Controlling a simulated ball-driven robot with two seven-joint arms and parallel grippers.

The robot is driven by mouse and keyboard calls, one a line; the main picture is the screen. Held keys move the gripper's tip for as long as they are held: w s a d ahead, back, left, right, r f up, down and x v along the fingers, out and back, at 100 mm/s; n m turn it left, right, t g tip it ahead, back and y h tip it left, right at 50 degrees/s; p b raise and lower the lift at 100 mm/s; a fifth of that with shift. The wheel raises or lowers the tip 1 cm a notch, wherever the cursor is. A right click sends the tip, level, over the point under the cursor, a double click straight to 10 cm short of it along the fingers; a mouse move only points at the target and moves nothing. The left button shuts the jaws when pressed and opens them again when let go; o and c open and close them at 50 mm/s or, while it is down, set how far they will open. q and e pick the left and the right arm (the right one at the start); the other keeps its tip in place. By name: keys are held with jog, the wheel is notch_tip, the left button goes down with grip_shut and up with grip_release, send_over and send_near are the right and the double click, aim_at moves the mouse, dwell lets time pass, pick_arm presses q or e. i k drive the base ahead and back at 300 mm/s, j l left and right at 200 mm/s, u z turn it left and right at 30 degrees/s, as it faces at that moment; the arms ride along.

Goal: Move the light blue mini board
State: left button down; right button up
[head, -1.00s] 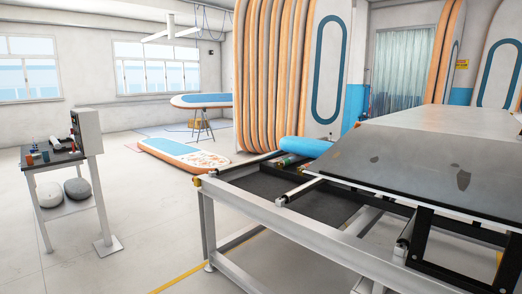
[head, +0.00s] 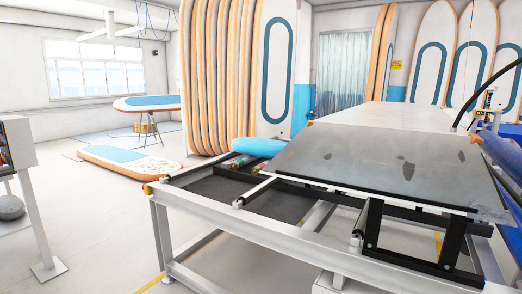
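I cannot pick out a separate light blue mini board with certainty. A board with a light blue and white face and orange edge (head: 122,158) lies on the floor at the left. Another blue-and-white board (head: 148,102) lies flat on a stand behind it. Neither of my grippers is in view.
A metal-framed work table (head: 375,160) with a grey sloping plate fills the right front. A light blue roll (head: 258,147) lies at its far left end. Tall boards (head: 218,80) stand in a row behind. A grey cabinet (head: 16,145) is at the left edge. Floor between is clear.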

aim_at(256, 146)
jog(key=i+j+z, duration=0.3)
jog(key=i+j, duration=0.15)
jog(key=i, duration=0.3)
jog(key=i+j+z, duration=0.3)
jog(key=i+j, duration=0.35)
jog(key=i+j+z, duration=0.15)
jog(key=j+z, duration=0.25)
jog(key=j, duration=1.3)
jog(key=j+z, duration=0.4)
jog(key=j, duration=1.35)
jog(key=j+z, duration=0.2)
jog(key=j, duration=0.55)
jog(key=j+z, duration=0.15)
jog(key=j, duration=0.55)
jog(key=j+z, duration=0.2)
jog(key=j, duration=0.55)
jog(key=k+j+z, duration=0.15)
jog(key=j, duration=0.55)
jog(key=i+j+z, duration=0.2)
jog(key=j+z, duration=0.15)
jog(key=j, duration=1.05)
jog(key=j+z, duration=0.35)
jog(key=j, duration=1.05)
jog(key=i, duration=0.05)
